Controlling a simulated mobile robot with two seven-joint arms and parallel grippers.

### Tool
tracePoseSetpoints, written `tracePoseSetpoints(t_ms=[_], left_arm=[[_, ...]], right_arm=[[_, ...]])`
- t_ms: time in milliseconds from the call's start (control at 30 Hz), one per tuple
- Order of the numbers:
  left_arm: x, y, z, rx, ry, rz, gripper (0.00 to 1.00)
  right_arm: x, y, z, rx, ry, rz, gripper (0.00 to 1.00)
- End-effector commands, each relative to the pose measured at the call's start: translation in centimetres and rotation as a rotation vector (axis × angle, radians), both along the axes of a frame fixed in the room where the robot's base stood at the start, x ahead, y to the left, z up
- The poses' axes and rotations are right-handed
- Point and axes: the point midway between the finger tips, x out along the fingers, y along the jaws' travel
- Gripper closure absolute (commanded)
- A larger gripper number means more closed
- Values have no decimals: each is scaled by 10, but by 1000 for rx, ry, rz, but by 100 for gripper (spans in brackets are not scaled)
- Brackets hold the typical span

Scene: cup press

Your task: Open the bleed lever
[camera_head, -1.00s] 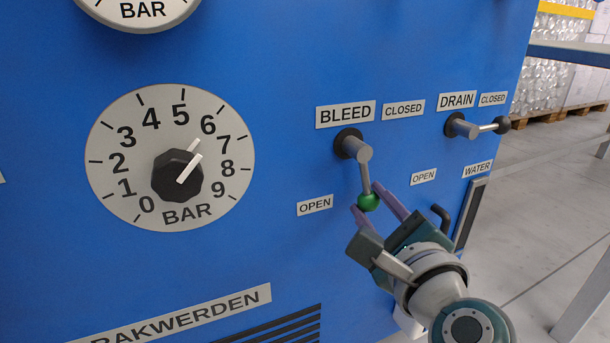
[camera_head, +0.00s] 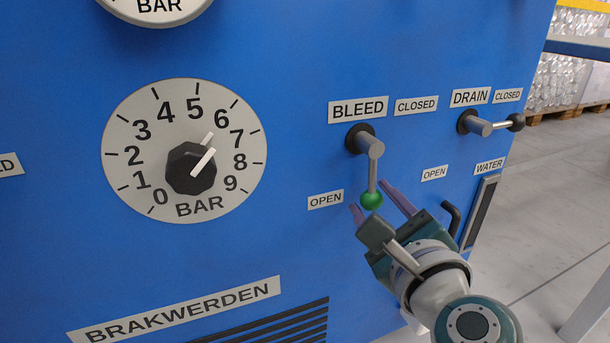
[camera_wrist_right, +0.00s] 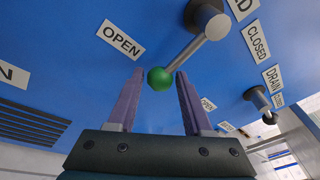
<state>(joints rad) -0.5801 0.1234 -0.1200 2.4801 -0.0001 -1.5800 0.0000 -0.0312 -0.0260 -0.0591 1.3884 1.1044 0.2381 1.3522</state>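The bleed lever (camera_head: 372,172) is a grey rod on a grey pivot with a green ball knob (camera_head: 372,200), under the BLEED label (camera_head: 358,109). The rod hangs almost straight down in the head view. The OPEN label (camera_head: 325,200) is left of the knob; the CLOSED label (camera_head: 416,105) is up right. My right gripper (camera_head: 378,203) is open with its purple fingers either side of the knob. In the right wrist view the knob (camera_wrist_right: 160,79) sits between the open fingertips, with gaps visible on both sides. My left gripper is not in view.
The drain lever (camera_head: 500,124) points right, with a dark knob, right of the bleed lever. A dark hooked handle (camera_head: 451,216) is right of my right gripper. A pressure dial (camera_head: 184,150) with a black knob is on the blue panel at left.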

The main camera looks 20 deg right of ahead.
Motion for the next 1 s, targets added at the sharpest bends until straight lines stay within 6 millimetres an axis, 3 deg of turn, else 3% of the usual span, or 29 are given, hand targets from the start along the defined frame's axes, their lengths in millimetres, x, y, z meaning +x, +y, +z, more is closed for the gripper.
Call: tracePoseSetpoints(t_ms=[133,467,800,1000], left_arm=[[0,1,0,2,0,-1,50],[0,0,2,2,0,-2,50],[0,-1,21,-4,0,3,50],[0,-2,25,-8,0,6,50]], right_arm=[[0,0,0,-1,0,0,32],[-5,1,1,-2,2,0,32],[-67,10,8,-2,4,2,32],[-93,14,11,-1,2,1,32]])
